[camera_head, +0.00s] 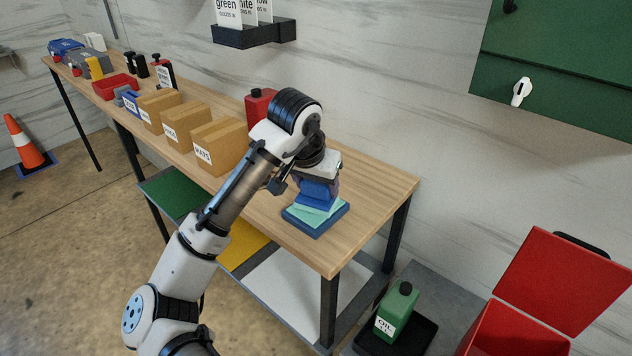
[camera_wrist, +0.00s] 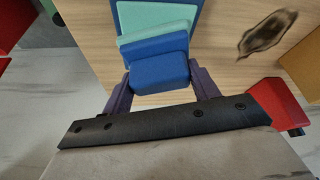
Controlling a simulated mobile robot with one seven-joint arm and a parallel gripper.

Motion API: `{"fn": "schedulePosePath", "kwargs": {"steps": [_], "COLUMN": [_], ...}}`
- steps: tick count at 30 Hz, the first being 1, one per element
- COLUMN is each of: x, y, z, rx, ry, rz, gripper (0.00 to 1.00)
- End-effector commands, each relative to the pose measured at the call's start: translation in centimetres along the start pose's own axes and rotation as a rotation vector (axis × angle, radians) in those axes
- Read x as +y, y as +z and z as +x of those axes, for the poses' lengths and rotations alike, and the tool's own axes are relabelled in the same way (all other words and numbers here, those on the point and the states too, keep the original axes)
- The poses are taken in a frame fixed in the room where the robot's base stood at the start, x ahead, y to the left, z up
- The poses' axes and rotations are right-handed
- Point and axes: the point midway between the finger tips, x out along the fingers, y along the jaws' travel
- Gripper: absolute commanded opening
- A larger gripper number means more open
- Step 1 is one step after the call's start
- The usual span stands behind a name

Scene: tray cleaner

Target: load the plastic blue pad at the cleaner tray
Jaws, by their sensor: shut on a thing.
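My gripper (camera_head: 318,186) is shut on a blue pad (camera_head: 313,200) at the right end of the workbench. In the wrist view the blue pad (camera_wrist: 160,74) sits between the two purple-grey fingers (camera_wrist: 160,88). A lighter teal layer (camera_head: 311,216) shows under or just beyond the held pad, and it also shows in the wrist view (camera_wrist: 155,17). A flat dark blue tray-like base (camera_head: 328,225) lies below on the wooden top. I cannot tell whether the held pad touches the teal layer. The gripper hides part of the pad.
Several cardboard boxes (camera_head: 220,145) line the bench (camera_head: 375,190) to the left. A red container (camera_head: 258,104) stands behind my arm. The bench top right of the base is clear up to its edge. A green oil can (camera_head: 397,310) and an open red box (camera_head: 560,280) are below right.

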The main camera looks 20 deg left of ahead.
Motion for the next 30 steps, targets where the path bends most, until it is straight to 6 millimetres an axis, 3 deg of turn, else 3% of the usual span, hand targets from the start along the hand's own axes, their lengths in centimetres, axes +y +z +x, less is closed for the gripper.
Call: {"fn": "schedulePosePath", "kwargs": {"steps": [17,30], "x": [0.1,0.0], "y": [0.1,-1.2], "z": [0.1,-2.8], "rx": [-0.005,-0.002], "ry": [0.001,0.001], "rz": [0.0,0.0], "gripper": [0.41,0.41]}}
